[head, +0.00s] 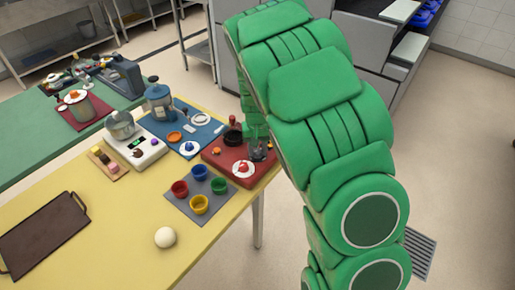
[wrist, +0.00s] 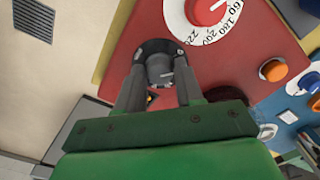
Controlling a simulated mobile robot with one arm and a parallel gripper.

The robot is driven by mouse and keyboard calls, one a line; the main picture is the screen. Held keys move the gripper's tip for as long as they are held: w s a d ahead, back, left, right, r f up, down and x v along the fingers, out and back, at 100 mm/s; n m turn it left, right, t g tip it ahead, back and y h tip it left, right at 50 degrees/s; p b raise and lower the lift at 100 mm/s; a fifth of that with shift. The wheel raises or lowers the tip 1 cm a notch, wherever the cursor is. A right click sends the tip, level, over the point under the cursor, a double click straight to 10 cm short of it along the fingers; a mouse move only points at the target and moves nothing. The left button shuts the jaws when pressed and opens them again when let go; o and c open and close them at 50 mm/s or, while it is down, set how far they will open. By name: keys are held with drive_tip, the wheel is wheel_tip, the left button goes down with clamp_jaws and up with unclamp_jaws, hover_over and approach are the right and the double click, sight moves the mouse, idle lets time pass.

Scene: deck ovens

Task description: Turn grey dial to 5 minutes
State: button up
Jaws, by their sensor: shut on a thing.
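The grey dial (wrist: 160,70) sits on a round black base on the red board (wrist: 120,50) in the wrist view. My gripper (wrist: 159,82) is shut on the dial, with one grey finger on each side of it. The dial's marks and its setting cannot be read. In the head view my gripper (head: 262,151) is at the right end of the red board (head: 214,153), partly behind my arm, and the grey dial cannot be made out there.
A white temperature dial with a red knob (wrist: 207,10) is close beside the grey dial. An orange button (wrist: 273,69) lies to the right. Coloured cups (head: 199,203) and a white ball (head: 165,237) stand on the yellow table (head: 110,235), whose front area is mostly clear.

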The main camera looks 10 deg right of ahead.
sight(258, 151)
drive_tip(key=shift+m, duration=1.1)
drive_tip(key=o, duration=1)
drive_tip(key=shift+r, duration=0.1)
wheel_tip(258, 151, up, 7)
drive_tip(key=shift+f, duration=0.15)
drive_tip(key=shift+r, duration=0.5)
